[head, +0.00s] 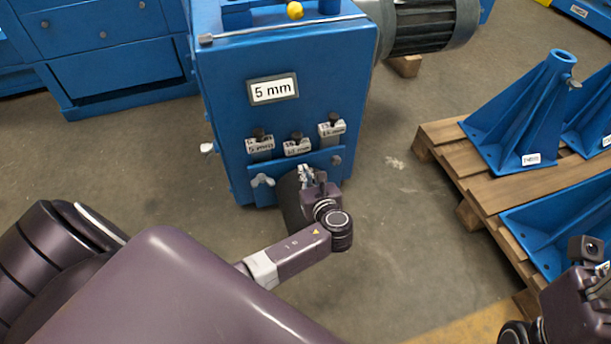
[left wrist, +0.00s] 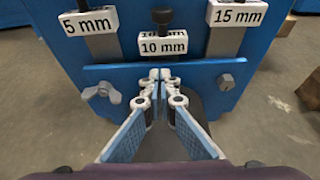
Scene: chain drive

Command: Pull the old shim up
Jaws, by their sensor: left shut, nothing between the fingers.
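Three grey shims with black knobs stand in a row on the blue housing, behind a low blue plate (left wrist: 205,75): the 5 mm shim (head: 260,147), the 10 mm shim (head: 297,147) and the 15 mm shim (head: 332,128). The frames do not mark which is the old one. In the left wrist view the 10 mm shim (left wrist: 163,46) sits lowest, just beyond my fingertips. My left gripper (head: 305,172) is shut and empty, its fingertips (left wrist: 160,76) in front of the plate below that shim. Part of my right arm's end (head: 585,285) shows at lower right, fingers not discernible.
A 5 mm sign (head: 273,90) is on the housing (head: 225,95). A wing nut (left wrist: 102,92) and a bolt (left wrist: 226,82) flank my left fingers on the plate. A pallet (head: 445,150) with blue brackets (head: 525,120) stands at right. Floor between is clear.

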